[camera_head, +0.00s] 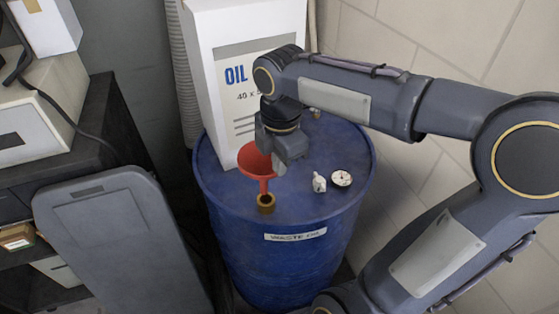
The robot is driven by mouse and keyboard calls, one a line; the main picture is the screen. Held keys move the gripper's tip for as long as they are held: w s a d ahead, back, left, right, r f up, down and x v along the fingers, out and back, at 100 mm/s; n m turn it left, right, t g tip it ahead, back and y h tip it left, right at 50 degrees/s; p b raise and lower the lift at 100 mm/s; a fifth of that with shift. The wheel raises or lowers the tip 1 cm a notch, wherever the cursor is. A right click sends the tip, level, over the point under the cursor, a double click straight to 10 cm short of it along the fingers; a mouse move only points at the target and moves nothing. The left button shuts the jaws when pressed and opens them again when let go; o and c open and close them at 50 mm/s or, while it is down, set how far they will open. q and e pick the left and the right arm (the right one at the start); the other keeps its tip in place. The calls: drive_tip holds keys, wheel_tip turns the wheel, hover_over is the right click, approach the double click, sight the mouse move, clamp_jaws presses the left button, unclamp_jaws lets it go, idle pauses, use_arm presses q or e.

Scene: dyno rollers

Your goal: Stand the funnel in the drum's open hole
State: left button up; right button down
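A red funnel (256,161) is upright above the top of the blue drum (290,201), its spout pointing down. My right gripper (279,161) is at the right rim of the funnel and appears shut on it. The drum's open hole (266,203) has a brass-coloured collar and lies near the front edge of the lid. The spout's lower end is just behind and above the collar in the picture; I cannot tell whether it touches it. My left gripper is not in view.
A tall white oil box (232,80) stands on the drum behind the funnel. A dark shelf unit (90,130) stands at left. A block wall is at right.

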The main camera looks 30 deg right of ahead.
drive_tip(key=shift+f+b, duration=0.55)
drive_tip(key=shift+f, duration=0.25)
drive_tip(key=shift+f+b, duration=1.3)
drive_tip(key=shift+f, duration=0.7)
drive_tip(key=c, duration=2.1)
unclamp_jaws()
drive_tip(key=shift+c, duration=0.2)
drive_tip(key=o, duration=0.5)
drive_tip(key=shift+o, duration=0.2)
wheel_tip(320, 180, up, 8)
drive_tip(key=s+a+f+m+t+y, duration=0.3)
drive_tip(key=s+f+m, duration=0.7)
drive_tip(key=m, duration=0.9)
drive_tip(key=shift+s+a+f+m+t+y+p, duration=0.3)
drive_tip(key=shift+s+a+f+t+y+p, duration=0.15)
drive_tip(key=shift+s+a+t, duration=0.55)
